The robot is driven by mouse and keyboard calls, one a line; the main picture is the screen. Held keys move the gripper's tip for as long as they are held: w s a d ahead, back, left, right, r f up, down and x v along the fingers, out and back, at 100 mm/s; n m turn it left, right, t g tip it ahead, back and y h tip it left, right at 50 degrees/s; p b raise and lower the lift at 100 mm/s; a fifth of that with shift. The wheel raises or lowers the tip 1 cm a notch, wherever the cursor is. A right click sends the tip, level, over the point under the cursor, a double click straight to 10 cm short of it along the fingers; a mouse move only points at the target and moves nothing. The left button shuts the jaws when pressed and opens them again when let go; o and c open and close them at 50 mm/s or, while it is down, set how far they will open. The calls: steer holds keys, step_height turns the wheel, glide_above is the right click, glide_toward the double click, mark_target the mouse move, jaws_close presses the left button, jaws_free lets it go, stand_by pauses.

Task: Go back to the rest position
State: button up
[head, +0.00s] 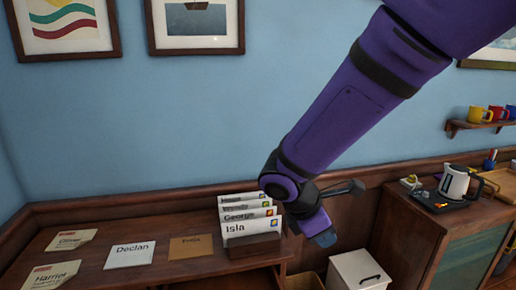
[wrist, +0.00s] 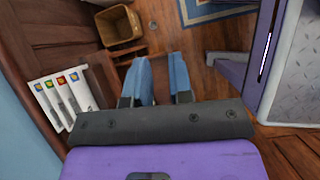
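My purple arm reaches down from the upper right in the head view. My gripper (head: 323,228) hangs just right of the letter holder, in front of the wall. In the wrist view my gripper (wrist: 164,75) shows two blue fingers with a gap between them and nothing held. The wooden letter holder (head: 252,246) stands at the right end of the bookcase top with several cards upright in it, the front one reading Isla (head: 240,227). The cards (wrist: 55,98) also show at the left of the wrist view, apart from the fingers.
On the bookcase top lie envelopes marked Declan (head: 130,254), Oliver (head: 70,240) and Harriet (head: 50,275), and a brown one (head: 191,246). A white bin (head: 357,270) stands below my gripper. A kettle (head: 455,183) stands on the right cabinet. A basket (wrist: 119,26) is on the floor.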

steer(key=s+d+r+m+t+y, duration=0.3)
steer(key=s+d+r+m+y, duration=0.3)
steer(key=s+d+r+m, duration=0.9)
steer(key=d+r+m, duration=0.1)
steer(key=r+m, duration=0.1)
steer(key=m, duration=0.2)
steer(key=shift+d+t, duration=0.35)
steer(key=shift+t, duration=0.05)
